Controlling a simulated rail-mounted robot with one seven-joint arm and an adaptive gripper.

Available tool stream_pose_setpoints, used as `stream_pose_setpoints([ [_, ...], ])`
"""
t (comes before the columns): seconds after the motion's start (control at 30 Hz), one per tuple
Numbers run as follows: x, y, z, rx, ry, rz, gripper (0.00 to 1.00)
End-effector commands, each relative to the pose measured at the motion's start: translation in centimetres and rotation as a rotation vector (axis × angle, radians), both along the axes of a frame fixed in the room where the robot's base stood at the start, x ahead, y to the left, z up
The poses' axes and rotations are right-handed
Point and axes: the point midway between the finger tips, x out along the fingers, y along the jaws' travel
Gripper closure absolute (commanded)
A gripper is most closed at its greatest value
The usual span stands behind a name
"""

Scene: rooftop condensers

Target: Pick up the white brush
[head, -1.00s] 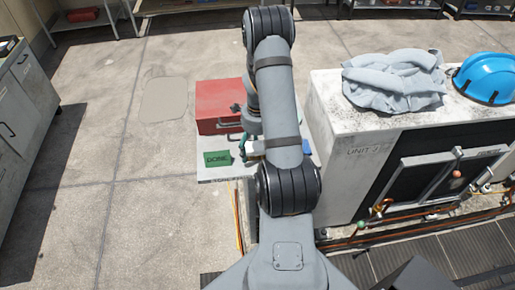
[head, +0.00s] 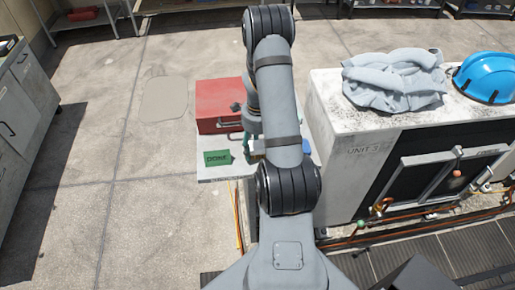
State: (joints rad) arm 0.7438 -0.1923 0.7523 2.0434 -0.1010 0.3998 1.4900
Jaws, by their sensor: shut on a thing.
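I cannot make out the white brush in the head view; my arm covers part of the grey work surface (head: 212,173). My gripper (head: 250,147) shows only in small part beside the arm link, low over that surface and just right of the green card. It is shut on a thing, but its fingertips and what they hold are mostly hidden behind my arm.
A red toolbox (head: 218,103) stands behind the green card (head: 217,158). A small blue item (head: 306,146) shows right of my arm. The condenser unit (head: 350,130), with a grey cloth (head: 395,80) and blue helmet (head: 487,77), stands at right.

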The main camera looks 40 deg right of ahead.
Motion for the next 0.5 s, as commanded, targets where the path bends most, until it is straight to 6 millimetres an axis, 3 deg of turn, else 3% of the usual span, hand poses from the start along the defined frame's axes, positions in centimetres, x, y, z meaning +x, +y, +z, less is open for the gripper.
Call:
stream_pose_setpoints([
  [0.27, 0.1, -0.1, 0.9, -0.002, -0.003, -0.001, 0.73],
  [0.5, 0.2, -0.1, 5.2, -0.004, -0.007, 0.0, 0.73],
])
